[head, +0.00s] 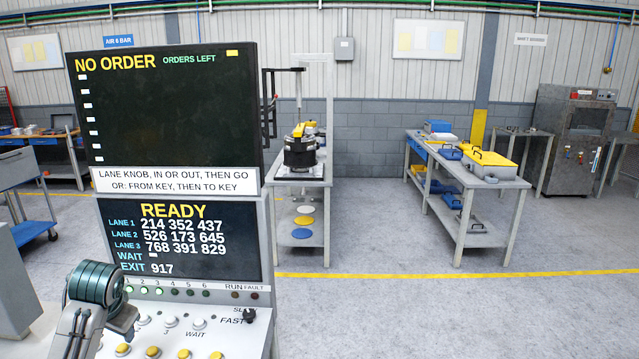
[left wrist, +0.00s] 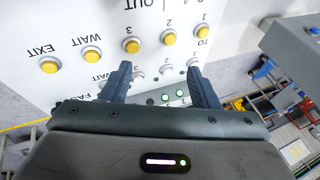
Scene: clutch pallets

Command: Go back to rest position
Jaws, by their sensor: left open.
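A control console stands at the left in the head view, its upper screen (head: 165,110) reading NO ORDER. Its lower screen (head: 185,238) reads READY, with three lanes of numbers, WAIT and EXIT 917. My left arm comes in at the lower left, in front of the panel's left side. In the left wrist view my left gripper (left wrist: 160,82) is open, its two dark fingers apart and nothing between them. It is over the white button panel (left wrist: 40,25), with a row of yellow buttons (left wrist: 131,46) beyond the fingertips. Contact cannot be told. My right gripper is in neither view.
A bench with a dark round machine part (head: 300,152) stands behind the console. A table (head: 470,180) with yellow, grey and blue cases is at the right. A blue cart (head: 35,230) is at the far left. Floor is clear at the lower right.

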